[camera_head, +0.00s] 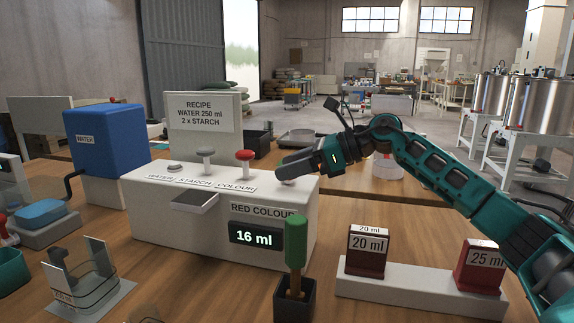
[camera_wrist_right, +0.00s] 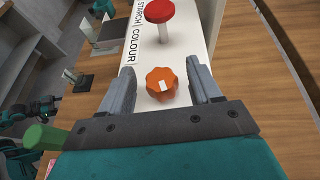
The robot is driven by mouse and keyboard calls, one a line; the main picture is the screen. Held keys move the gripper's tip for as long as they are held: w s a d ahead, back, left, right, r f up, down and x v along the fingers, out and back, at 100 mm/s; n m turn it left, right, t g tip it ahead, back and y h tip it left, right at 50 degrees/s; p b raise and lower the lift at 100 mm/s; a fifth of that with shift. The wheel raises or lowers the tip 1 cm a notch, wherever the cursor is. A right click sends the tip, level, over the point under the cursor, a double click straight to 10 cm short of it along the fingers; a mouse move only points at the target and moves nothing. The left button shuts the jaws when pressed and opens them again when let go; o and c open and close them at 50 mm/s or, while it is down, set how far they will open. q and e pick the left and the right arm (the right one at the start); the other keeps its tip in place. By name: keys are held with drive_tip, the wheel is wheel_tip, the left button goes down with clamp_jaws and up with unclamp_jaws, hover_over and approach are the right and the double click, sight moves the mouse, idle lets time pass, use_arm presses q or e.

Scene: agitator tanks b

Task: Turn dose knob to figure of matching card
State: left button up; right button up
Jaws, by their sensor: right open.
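The dose knob (camera_wrist_right: 161,85) is orange and ribbed with a white mark, on the white dispenser (camera_head: 222,225). My right gripper (camera_wrist_right: 164,88) is open, its fingers on either side of the knob with visible gaps. In the head view the right gripper (camera_head: 284,172) hides most of the knob. The RED COLOUR display (camera_head: 255,236) reads 16 ml. A dark red block (camera_head: 367,252) marked 20 ml and a brighter red block (camera_head: 480,266) marked 25 ml stand on a white stand (camera_head: 415,290). Teal and dark parts in the right wrist view seem to be my left arm (camera_wrist_right: 40,107); its jaws are unclear.
A red-topped post (camera_head: 245,160) stands beside the knob. A green-handled tool (camera_head: 296,240) stands upright in a black holder before the dispenser. A blue water tank (camera_head: 105,138) and a glass vessel (camera_head: 90,282) are at left. A recipe board (camera_head: 205,125) stands behind.

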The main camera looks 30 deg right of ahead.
drive_tip(key=shift+w+a+f, duration=0.25)
drive_tip(key=shift+w+a, duration=0.15)
drive_tip(key=shift+a, duration=0.05)
drive_tip(key=shift+c, duration=0.4)
drive_tip(key=c, duration=0.9)
drive_tip(key=shift+r+n+g+y+p, duration=0.15)
drive_tip(key=shift+n+g+y+p, duration=0.25)
drive_tip(key=shift+n+p, duration=0.15)
drive_tip(key=shift+n+g+y+p, duration=0.3)
drive_tip(key=shift+n+g+y, duration=0.1)
drive_tip(key=shift+n+g, duration=0.3)
drive_tip(key=o, duration=1)
drive_tip(key=v, duration=1.2)
drive_tip(key=shift+s+d, duration=0.25)
drive_tip(key=shift+d, duration=0.1)
